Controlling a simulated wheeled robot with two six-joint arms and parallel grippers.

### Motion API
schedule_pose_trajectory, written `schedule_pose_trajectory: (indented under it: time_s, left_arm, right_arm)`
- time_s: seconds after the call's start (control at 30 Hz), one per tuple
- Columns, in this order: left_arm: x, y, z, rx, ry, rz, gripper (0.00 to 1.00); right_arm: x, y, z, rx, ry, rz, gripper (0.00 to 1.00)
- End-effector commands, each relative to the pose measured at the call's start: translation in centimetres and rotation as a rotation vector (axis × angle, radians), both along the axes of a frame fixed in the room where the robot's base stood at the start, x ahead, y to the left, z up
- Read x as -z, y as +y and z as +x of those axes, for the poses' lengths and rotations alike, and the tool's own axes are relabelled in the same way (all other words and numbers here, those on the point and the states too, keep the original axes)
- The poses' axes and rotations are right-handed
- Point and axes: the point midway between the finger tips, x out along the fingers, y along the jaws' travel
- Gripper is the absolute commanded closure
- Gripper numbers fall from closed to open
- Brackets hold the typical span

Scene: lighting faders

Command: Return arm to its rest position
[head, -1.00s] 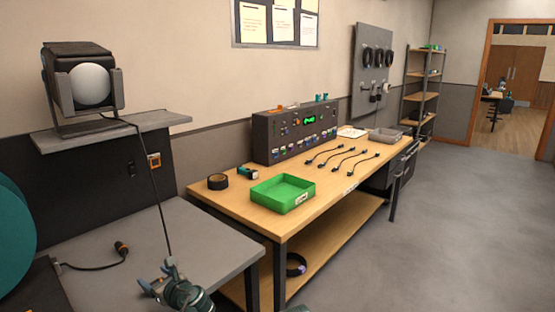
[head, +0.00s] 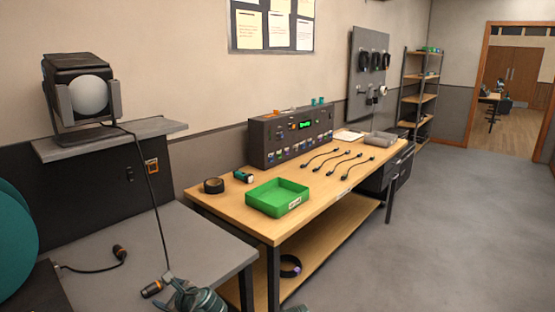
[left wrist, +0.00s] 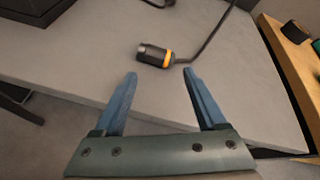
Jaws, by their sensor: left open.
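My left gripper (head: 182,292) is at the bottom of the head view, over the front of the grey table (head: 205,235). In the left wrist view its two blue fingers (left wrist: 160,84) are spread with nothing between them. A black cable plug with an orange ring (head: 152,289) lies on the grey table just beyond the fingertips. The plug also shows in the left wrist view (left wrist: 154,55), apart from the fingers. Its cable runs up to the stage light (head: 84,90) on the wall shelf. My right gripper is not in view.
A second plug (head: 119,253) lies on the grey table at left. The wooden bench (head: 320,213) beside it holds a green tray (head: 278,196), black tape roll (head: 214,185), fader console (head: 291,137) and several short cables. Open floor (head: 450,230) lies to the right.

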Motion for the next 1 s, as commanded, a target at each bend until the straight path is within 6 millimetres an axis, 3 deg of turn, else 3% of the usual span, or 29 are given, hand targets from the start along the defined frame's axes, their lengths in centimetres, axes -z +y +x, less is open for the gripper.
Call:
schedule_pose_trajectory:
  time_s: [0.03, 0.27, 0.5, 0.7, 0.83, 1.0]
  left_arm:
    - [-0.7, -0.8, -0.4, -0.029, -0.022, -0.060, 0.26]
    - [-0.9, -5.8, -3.1, -0.270, -0.135, -0.440, 0.26]
    - [-2.3, -15.7, -9.4, -0.788, -0.197, -0.921, 0.26]
    - [-3.8, -22.0, -14.5, -1.167, -0.172, -1.078, 0.26]
    - [-4.4, -23.9, -16.3, -1.297, -0.159, -1.098, 0.26]
    - [-4.4, -24.6, -16.9, -1.347, -0.155, -1.103, 0.26]
  right_arm:
    - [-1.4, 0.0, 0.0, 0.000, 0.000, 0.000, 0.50]
    - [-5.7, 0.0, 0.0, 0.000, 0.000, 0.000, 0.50]
    - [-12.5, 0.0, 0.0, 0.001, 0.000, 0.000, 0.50]
    - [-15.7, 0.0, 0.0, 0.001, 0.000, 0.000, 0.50]
    - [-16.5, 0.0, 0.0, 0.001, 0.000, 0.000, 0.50]
    - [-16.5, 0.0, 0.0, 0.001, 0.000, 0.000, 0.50]
